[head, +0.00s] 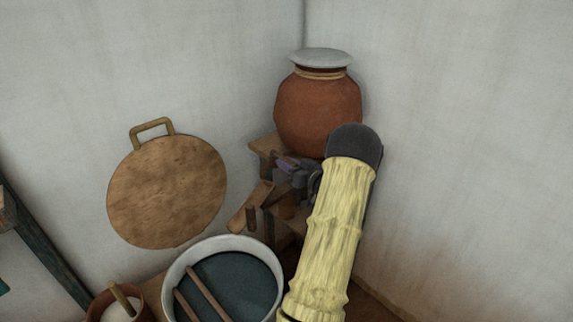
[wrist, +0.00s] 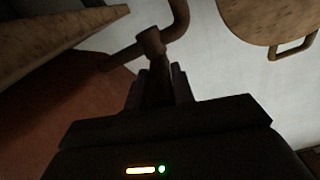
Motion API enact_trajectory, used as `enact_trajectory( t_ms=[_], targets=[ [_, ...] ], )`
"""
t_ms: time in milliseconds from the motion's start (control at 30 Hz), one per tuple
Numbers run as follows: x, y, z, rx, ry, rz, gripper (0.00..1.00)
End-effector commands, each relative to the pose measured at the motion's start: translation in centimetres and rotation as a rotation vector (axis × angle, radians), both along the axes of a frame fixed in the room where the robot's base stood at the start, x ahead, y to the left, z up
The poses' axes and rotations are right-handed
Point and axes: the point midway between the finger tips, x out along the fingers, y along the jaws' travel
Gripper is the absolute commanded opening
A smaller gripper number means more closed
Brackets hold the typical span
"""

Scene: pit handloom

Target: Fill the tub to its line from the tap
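A big clay pot (head: 318,112) with a pale lid stands on a wooden stand in the corner. A round white-rimmed tub (head: 178,268) sits low in front; its inside is dark teal, with two sticks across it. Its line cannot be made out. The tap (wrist: 152,42), a brown pipe with a curved end, shows in the wrist view. My gripper (head: 284,165) is beside the stand below the pot. In the wrist view my gripper (wrist: 158,86) has a finger on each side of the tap's handle (wrist: 158,78), with no clear gap. No water stream is visible.
A round wooden board (head: 168,190) with a handle is against the wall. A small brown pot (head: 143,306) with white contents and a stick stands left of the tub. Walls close in the corner behind.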

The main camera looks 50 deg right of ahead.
Motion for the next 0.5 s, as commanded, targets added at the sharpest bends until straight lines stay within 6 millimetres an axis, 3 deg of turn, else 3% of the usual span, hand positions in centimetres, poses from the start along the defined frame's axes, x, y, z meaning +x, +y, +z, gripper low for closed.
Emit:
enact_trajectory(
  t_ms=[33,100,500],
  targets=[
    [0.03,-0.03,0.13,-0.002,-0.002,0.000,0.34],
    [0.08,0.05,0.11,-0.002,-0.001,0.001,0.44],
    [-0.64,0.08,-0.01,-0.001,0.001,-0.002,0.44]
  ],
)
